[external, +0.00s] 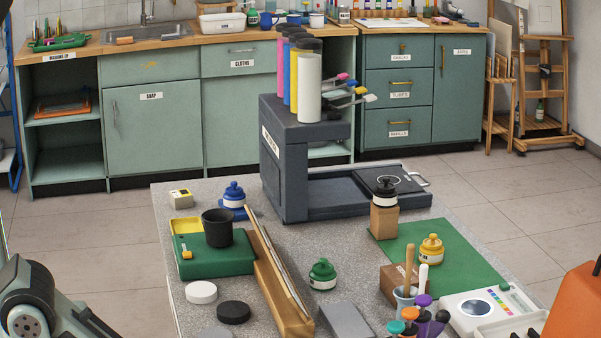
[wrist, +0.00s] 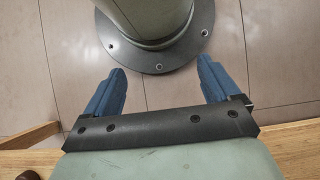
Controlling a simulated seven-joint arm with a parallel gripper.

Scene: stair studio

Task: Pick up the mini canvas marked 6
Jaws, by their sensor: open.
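In the external view a wooden rack (external: 293,318) on the grey speckled table holds thin upright panels (external: 272,262) seen nearly edge-on; they look like mini canvases. No number 6 is readable on them, so I cannot tell which one carries it. My gripper (wrist: 161,67) shows in the wrist view with its two blue fingers wide apart and nothing between them. It hangs over the tiled floor near my own round base, with no canvas in that view. My gripper is not in the external view, where only part of my arm shows at the lower left.
Left of the rack are a green box (external: 215,262) with a black cup (external: 217,229), a white disc (external: 201,292) and a black disc (external: 234,313). Right of it stand a green bottle (external: 322,275) and a grey block (external: 345,321). A tall dark machine (external: 290,170) stands behind.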

